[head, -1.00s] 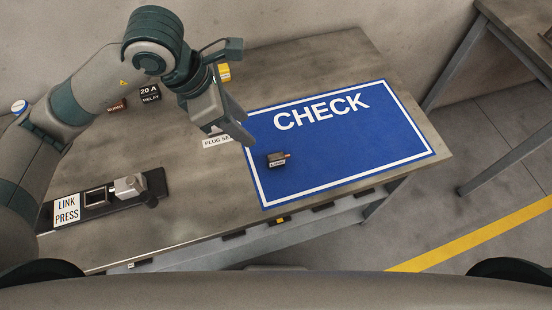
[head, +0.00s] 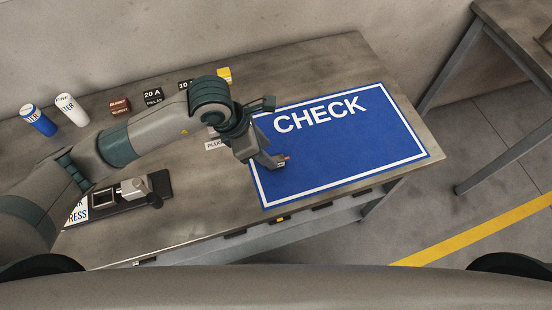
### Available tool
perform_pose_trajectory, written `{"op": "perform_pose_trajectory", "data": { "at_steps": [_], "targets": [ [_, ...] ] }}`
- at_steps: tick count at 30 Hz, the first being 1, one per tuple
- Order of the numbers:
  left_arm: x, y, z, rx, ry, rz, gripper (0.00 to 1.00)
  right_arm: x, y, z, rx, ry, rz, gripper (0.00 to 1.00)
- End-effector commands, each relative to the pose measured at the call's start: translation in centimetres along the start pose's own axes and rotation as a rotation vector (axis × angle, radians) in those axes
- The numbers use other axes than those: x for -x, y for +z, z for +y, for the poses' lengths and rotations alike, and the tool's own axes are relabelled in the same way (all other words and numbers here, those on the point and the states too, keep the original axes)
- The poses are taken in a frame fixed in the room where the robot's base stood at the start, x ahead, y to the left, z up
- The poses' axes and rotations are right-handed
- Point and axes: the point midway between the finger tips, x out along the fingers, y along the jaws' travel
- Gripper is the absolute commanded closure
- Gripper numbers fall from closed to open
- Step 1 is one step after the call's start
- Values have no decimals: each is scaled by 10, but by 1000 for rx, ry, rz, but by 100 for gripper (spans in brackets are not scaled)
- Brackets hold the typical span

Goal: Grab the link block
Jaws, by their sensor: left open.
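The link block (head: 287,157) is a small dark block on the blue CHECK mat (head: 350,150), near the mat's left side. Only a small part of it shows, with a coppery tip at its right end. My left gripper (head: 276,163) is over the block and hides most of it. It is open, with its fingers at the block; I cannot tell whether they touch it. My right gripper is not in view.
The link press (head: 150,200) stands at the table's left front. Behind my left arm are a blue-and-white cylinder (head: 38,120), a white cylinder (head: 72,110), a brown block (head: 120,106) and a 20 A relay (head: 153,96). The mat's right part is clear.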

Motion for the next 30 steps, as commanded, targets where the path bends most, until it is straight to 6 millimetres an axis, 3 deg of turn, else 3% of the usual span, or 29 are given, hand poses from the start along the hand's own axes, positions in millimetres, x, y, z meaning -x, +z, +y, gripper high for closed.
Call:
{"op": "perform_pose_trajectory", "data": {
  "at_steps": [14, 24, 30],
  "targets": [
    [-6, 1, -2, 1, -3, 0, 59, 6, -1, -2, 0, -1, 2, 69],
    [-45, 2, -5, 2, -2, 0, 59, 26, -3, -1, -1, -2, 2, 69],
    [-53, 1, -5, 0, 0, 0, 59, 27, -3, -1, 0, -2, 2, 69]
  ]
}}
